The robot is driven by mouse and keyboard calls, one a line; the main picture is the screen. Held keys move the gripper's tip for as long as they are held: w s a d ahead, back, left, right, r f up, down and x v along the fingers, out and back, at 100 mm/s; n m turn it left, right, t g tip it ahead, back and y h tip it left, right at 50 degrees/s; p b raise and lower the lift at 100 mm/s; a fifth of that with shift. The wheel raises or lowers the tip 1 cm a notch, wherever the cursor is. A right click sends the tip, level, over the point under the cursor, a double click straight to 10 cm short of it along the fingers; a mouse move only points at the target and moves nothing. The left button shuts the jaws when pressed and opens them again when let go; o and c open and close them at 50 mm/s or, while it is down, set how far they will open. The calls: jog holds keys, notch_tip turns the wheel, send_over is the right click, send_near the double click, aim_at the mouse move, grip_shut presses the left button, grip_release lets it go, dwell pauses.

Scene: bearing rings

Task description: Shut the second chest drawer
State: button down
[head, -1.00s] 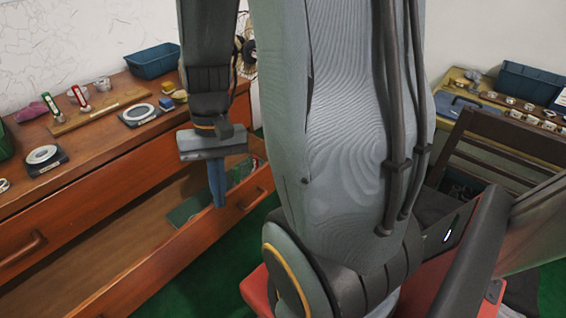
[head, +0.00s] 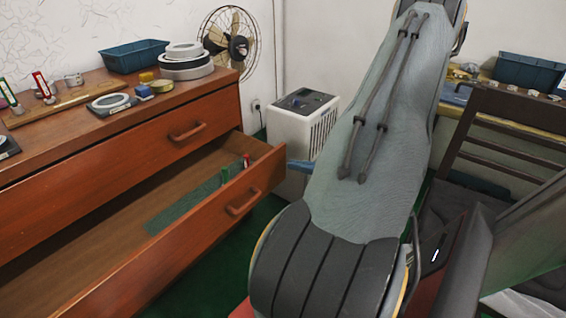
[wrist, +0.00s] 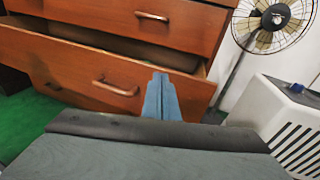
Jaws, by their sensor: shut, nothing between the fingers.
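The wooden chest (head: 120,143) stands at the left in the head view. Its upper drawer is shut. The second drawer (head: 185,240) below it is pulled well out, with its inside showing. Its right handle (head: 243,201) is in plain view. In the wrist view the drawer front (wrist: 85,72) spans the picture's left and middle, with a gap above it. My gripper (wrist: 160,78) is shut and empty, its blue fingers pointing at the right part of the drawer front. I cannot tell whether they touch. In the head view my arm mostly hides the gripper.
A green strip (head: 180,212) and small red and green items lie in the drawer. A white box-shaped unit (head: 300,120) stands right of the chest, with a fan (head: 228,42) behind. A dark chair (head: 510,150) stands at right. Rings and a blue bin (head: 134,56) sit on the chest top.

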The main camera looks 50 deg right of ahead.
jog(key=s+d+f+m+t+h+b, duration=0.1)
jog(key=s+d+f+m+t+h, duration=0.1)
jog(key=s+d+f+m+h, duration=0.3)
jog(key=n+b, duration=0.2)
send_near(277, 150)
jog(key=shift+y, duration=0.3)
jog(key=w, duration=0.6)
jog(key=shift+w+f, duration=0.1)
jog(key=shift+w, duration=0.15)
jog(key=shift+d, duration=0.1)
